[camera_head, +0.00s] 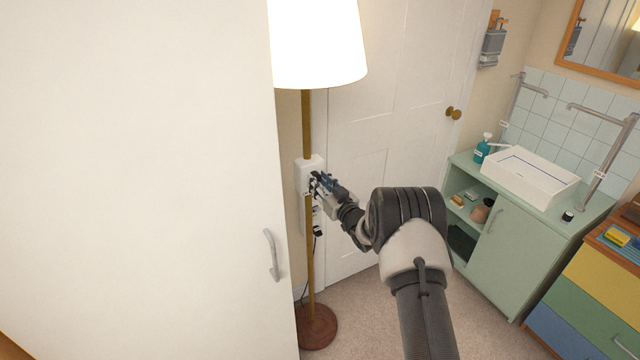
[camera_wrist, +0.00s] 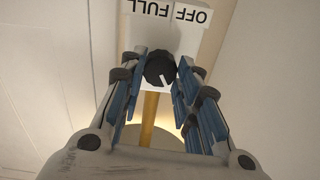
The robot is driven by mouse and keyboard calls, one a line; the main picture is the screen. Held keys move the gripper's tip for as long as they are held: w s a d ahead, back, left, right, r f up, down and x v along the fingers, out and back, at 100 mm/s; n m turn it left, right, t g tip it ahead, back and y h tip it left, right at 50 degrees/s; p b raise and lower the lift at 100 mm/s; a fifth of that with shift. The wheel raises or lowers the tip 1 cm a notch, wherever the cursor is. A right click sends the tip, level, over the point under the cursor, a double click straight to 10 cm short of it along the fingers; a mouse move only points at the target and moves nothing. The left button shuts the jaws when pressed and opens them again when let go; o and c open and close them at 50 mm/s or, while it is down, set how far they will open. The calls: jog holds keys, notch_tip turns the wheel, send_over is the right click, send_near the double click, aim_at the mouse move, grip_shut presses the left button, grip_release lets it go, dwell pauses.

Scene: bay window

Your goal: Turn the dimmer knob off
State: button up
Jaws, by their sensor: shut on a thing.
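The dark round dimmer knob (camera_wrist: 158,66) sits on a white wall box (camera_head: 307,168). Its white pointer line faces down and slightly right in the wrist view. Upside-down labels FULL (camera_wrist: 150,8) and OFF (camera_wrist: 191,14) show at the top of the wrist view, FULL on the left and OFF on the right. My gripper (camera_head: 319,183) is at the box. Its blue-padded fingers (camera_wrist: 159,75) are shut on the knob, one on each side. In the head view the fingers hide most of the knob.
A floor lamp with a lit shade (camera_head: 318,42) stands close by, its brass pole (camera_head: 309,270) passing by the box. A large white door with a handle (camera_head: 270,255) fills the left. A green washstand (camera_head: 510,235) stands at right. Carpet (camera_head: 395,300) is clear in front of the panelled door.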

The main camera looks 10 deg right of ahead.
jog(key=shift+f+n+b, duration=0.1)
jog(key=shift+n+b, duration=0.2)
jog(key=shift+b, duration=0.1)
jog(key=n+b, duration=0.4)
jog(key=n, duration=1.4)
jog(key=shift+a+n, duration=0.1)
jog(key=shift+n, duration=0.2)
dwell(0.4)
jog(key=o, duration=1.1)
jog(key=shift+s, duration=0.1)
